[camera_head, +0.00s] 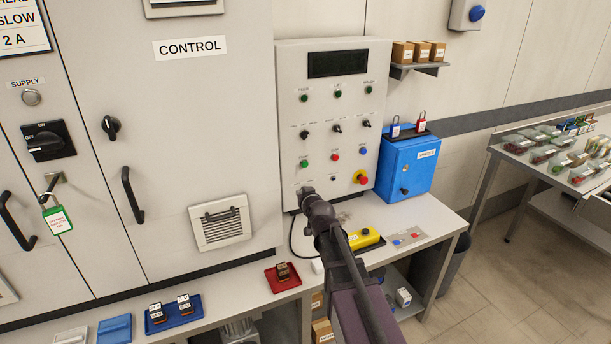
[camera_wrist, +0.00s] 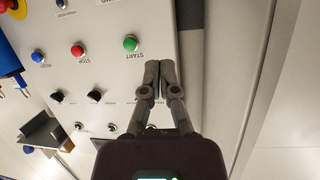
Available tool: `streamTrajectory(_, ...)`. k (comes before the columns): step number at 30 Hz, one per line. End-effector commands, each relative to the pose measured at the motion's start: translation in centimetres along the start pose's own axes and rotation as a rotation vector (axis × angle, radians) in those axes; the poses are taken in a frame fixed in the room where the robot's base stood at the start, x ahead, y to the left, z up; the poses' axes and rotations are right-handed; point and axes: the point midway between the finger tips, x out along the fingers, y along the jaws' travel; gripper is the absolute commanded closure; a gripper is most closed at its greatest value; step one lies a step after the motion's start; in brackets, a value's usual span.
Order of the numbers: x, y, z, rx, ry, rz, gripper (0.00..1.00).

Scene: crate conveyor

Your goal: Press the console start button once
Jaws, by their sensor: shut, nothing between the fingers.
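The control console (camera_head: 318,118) is a pale panel with knobs, lamps and buttons. Its green start button (camera_head: 304,163) is at the left of the button row. It also shows in the wrist view, where the green button (camera_wrist: 130,43) has a START label beside it. My gripper (camera_head: 305,191) is shut and empty, just below the start button in the head view. In the wrist view my gripper (camera_wrist: 160,66) shows its fingertips together, to the right of and below the button. The button is uncovered; I see no contact, and the exact gap to the panel is unclear.
A red stop button (camera_head: 334,157), a blue button (camera_head: 362,151) and a red-and-yellow emergency stop (camera_head: 361,177) share the panel. A blue box with padlocks (camera_head: 407,168) stands to the right. A yellow pendant (camera_head: 366,239) and a red tray (camera_head: 283,278) lie on the bench.

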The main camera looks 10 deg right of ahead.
Motion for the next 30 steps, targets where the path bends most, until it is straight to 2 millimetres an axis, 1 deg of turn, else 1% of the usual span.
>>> streamTrajectory(1, 1.0, 0.3, 0.4, 0.001, 0.042, 0.009, 1.00)
streamTrajectory(3, 1.8, 0.6, 0.0, 0.004, 0.102, 0.023, 1.00)
streamTrajectory(12, 4.1, 2.3, -1.3, 0.019, 0.352, 0.105, 1.00)
streamTrajectory(21, 5.2, 4.5, -1.9, 0.042, 0.586, 0.225, 1.00)
streamTrajectory(30, 5.3, 6.9, -1.6, 0.069, 0.778, 0.360, 1.00)
